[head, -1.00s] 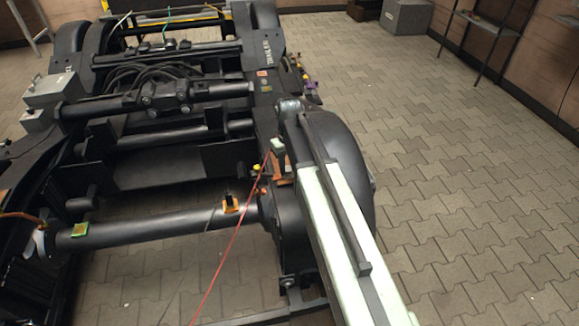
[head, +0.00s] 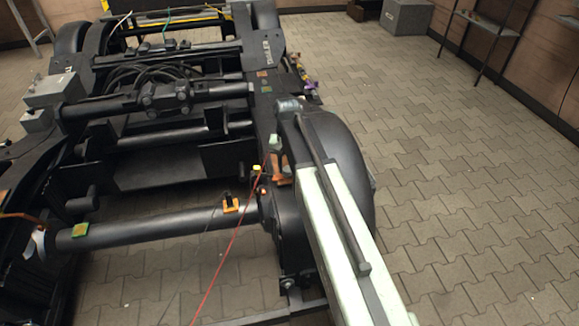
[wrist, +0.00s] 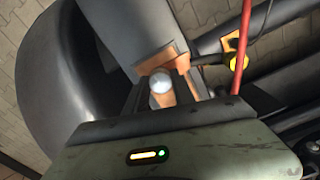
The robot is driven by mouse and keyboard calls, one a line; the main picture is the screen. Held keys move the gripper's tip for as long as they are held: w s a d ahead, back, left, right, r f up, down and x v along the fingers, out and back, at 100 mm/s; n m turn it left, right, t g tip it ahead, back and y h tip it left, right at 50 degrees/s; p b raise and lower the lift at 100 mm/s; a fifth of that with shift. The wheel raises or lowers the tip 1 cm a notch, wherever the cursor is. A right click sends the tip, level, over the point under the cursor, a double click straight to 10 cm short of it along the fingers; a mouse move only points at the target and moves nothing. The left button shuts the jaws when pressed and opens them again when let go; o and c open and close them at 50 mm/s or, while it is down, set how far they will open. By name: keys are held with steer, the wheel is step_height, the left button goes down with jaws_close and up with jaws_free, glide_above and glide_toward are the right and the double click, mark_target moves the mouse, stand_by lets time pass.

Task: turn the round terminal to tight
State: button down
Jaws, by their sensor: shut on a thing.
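The round terminal (wrist: 161,84) shows in the wrist view as a small pale, shiny round head beside a copper-coloured bracket (wrist: 158,60). My gripper (wrist: 162,92) is around it, with one dark finger on each side, and is shut on it. In the head view my gripper (head: 279,165) is down at the near right side of the black bogie frame, by the copper-coloured piece (head: 282,177). The terminal itself is hidden there. No marking that tells how tight it is can be made out.
A red cable (head: 231,246) runs past my gripper on its left; it also passes close in the wrist view (wrist: 243,45). A yellow-headed part (wrist: 236,58) sticks out beside the bracket. A large black wheel (head: 345,165) stands right of it.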

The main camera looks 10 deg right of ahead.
mark_target(287, 169)
steer(key=shift+m, duration=0.5)
steer(key=c, duration=1.1)
jaws_free()
steer(key=shift+o, duration=0.2)
step_height(287, 169, up, 8)
steer(key=p, duration=0.8)
steer(key=shift+f, duration=0.15)
